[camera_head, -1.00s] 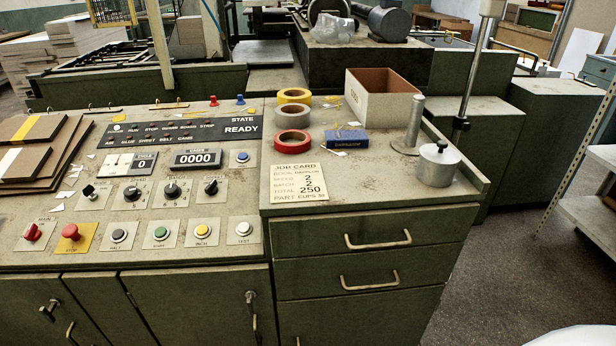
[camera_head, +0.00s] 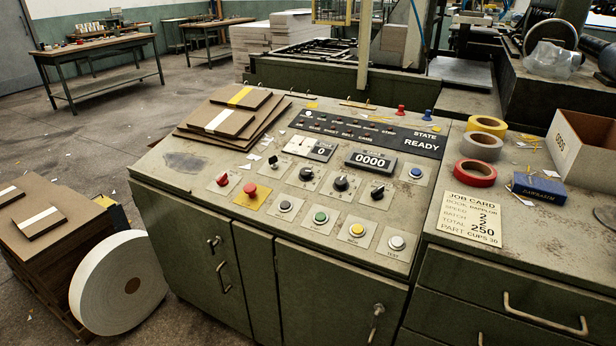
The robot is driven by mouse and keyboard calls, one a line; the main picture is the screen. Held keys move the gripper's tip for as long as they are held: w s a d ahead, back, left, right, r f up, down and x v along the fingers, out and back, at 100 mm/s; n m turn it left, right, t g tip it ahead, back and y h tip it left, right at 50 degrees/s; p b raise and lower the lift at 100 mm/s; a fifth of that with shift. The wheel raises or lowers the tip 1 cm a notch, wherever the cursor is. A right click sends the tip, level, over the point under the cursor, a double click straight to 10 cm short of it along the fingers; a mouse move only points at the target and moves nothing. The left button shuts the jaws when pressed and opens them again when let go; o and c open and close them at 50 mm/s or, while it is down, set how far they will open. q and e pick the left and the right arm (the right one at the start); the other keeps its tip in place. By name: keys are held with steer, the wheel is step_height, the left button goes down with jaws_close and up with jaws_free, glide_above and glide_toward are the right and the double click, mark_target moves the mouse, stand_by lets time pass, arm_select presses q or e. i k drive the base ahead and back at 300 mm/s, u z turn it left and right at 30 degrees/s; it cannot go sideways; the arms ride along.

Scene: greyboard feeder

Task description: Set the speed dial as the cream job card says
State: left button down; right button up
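The cream job card (camera_head: 471,216) lies on the cabinet top right of the control panel. It appears to read speed 2, batch 2, total 250, part cups 30; the small print is blurred. A row of black knobs sits on the sloped panel: a small one (camera_head: 273,161), a round dial (camera_head: 306,173), a larger dial with scale marks (camera_head: 341,183) and another at the right (camera_head: 378,192). Their labels are too small to tell surely which is the speed dial, and the pointer settings are unclear. Neither of my grippers is in view.
Below the knobs are a red mushroom button (camera_head: 250,189) and green (camera_head: 320,216), yellow (camera_head: 357,229) and white (camera_head: 397,242) buttons. A counter (camera_head: 371,160) shows 0000. Tape rolls (camera_head: 475,172) and a blue box (camera_head: 539,187) sit near the card. A large white roll (camera_head: 118,283) stands at left.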

mark_target(306, 175)
steer(key=u, duration=1.6)
steer(key=i, duration=1.4)
steer(key=z, duration=1.15)
